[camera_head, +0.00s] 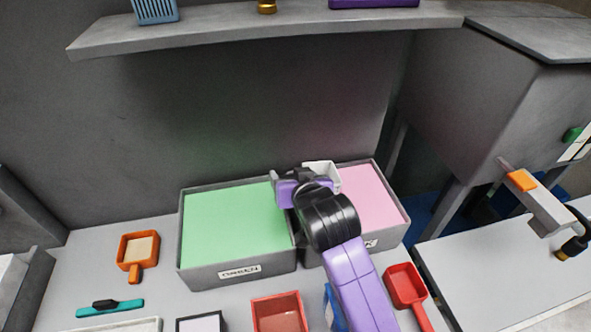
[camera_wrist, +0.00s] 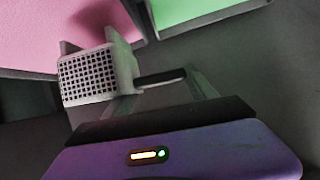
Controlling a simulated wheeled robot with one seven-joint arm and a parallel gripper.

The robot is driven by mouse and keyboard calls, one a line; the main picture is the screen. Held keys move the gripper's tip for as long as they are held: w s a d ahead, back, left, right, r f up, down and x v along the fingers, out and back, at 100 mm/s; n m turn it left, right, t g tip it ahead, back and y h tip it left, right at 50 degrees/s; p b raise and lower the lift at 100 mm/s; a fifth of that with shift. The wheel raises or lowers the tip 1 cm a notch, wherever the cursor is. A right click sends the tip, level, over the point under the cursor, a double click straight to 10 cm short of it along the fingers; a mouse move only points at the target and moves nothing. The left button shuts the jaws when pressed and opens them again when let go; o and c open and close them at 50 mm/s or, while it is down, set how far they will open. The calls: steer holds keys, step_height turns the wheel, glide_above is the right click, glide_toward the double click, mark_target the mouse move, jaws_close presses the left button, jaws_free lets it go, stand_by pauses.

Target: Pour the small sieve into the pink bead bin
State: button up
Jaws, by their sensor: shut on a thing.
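The small sieve (camera_head: 324,172) is pale. In the head view it shows beside my gripper (camera_head: 290,184), over the back of the pink bead bin (camera_head: 393,236), near its left side. In the wrist view the sieve (camera_wrist: 87,78) shows a face of square mesh and a dark handle. My gripper (camera_wrist: 166,84) is shut on the handle. The sieve looks tilted in the wrist view; its contents are hidden. The pink bin is a grey box with a pink surface inside. My arm covers part of its left side and front label.
A grey bin with green contents (camera_head: 220,272) stands directly left of the pink one. A shelf (camera_head: 260,30) runs above at the back. An orange scoop (camera_head: 136,276), a teal tool (camera_head: 120,307), a red tray (camera_head: 280,323) and a red scoop (camera_head: 406,286) lie around the bins.

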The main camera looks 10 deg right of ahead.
steer(key=shift+a+f+n+h, duration=0.1)
steer(key=shift+f+n+h, duration=0.05)
steer(key=shift+n+h, duration=0.25)
steer(key=shift+r, duration=1.5)
